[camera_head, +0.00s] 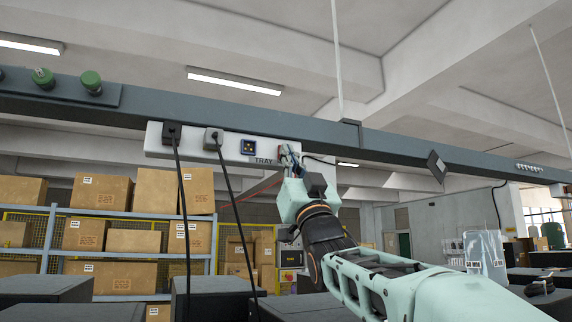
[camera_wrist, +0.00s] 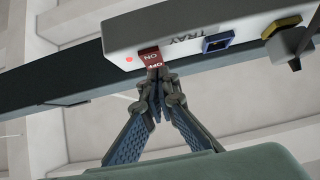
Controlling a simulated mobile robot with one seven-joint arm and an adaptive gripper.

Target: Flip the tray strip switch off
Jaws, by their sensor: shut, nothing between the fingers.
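The white tray strip (camera_head: 222,150), labelled TRAY, hangs under a dark overhead rail. It also shows upside down in the wrist view (camera_wrist: 190,35). Its red rocker switch (camera_wrist: 150,57) carries ON and OFF markings, and a small red light (camera_wrist: 129,59) glows beside it. In the head view my gripper hides the switch. My gripper (camera_wrist: 157,75) is shut and empty, its tips at the OFF-marked end of the switch. They look touching or very close; I cannot tell which. My gripper also shows at the strip's right end in the head view (camera_head: 290,158).
Two plugs, a black one (camera_head: 172,130) and a grey one (camera_head: 213,139), sit in the strip with cables hanging down. A blue-framed socket (camera_head: 248,147) is free. The dark rail (camera_head: 400,150) runs above. Green buttons (camera_head: 91,81) are far left. Boxes on shelves stand behind.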

